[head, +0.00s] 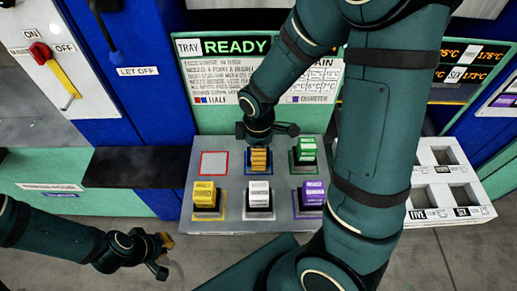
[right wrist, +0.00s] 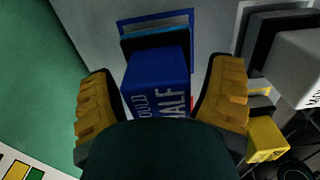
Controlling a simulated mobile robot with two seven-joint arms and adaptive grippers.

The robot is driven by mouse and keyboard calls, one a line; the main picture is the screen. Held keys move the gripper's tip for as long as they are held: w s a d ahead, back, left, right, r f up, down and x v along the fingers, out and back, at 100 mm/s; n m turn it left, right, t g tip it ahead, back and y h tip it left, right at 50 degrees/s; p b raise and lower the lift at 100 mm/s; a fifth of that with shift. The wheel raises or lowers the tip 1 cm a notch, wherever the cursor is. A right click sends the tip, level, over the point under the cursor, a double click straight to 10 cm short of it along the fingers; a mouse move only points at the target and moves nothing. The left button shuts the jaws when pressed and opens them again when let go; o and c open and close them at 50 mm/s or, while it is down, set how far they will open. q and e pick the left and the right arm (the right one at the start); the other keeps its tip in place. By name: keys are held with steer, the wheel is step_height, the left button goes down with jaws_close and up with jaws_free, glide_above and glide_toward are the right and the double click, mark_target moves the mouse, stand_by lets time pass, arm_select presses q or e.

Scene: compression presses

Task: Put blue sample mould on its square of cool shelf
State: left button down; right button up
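The blue mould (right wrist: 158,82), lettered "MOULD HALF", stands at the blue-outlined square (right wrist: 150,20) in the right wrist view. My right gripper (right wrist: 160,100) is open around it, with yellow-padded fingers on both sides and a gap to each. In the head view my right gripper (head: 258,160) points down over the blue square of the grey shelf (head: 233,228) and hides the mould. Whether the mould's base rests fully on the shelf cannot be told. My left gripper (head: 164,254) is open and empty, low at the left, away from the shelf.
The red-outlined square (head: 214,163) is empty. Green (head: 306,150), yellow (head: 205,194), white (head: 259,193) and purple (head: 312,192) moulds stand on their squares close by. A white tray with openings (head: 482,209) is at right. A sign reading READY (head: 236,47) stands behind.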

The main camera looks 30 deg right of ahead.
steer(key=shift+r, duration=0.15)
steer(key=shift+w+r, duration=0.1)
steer(key=shift+r, duration=0.2)
step_height(320, 180, up, 12)
steer(key=p, duration=0.3)
steer(key=shift+f+p, duration=0.25)
steer(key=shift+p, duration=0.05)
steer(key=shift+f, duration=0.1)
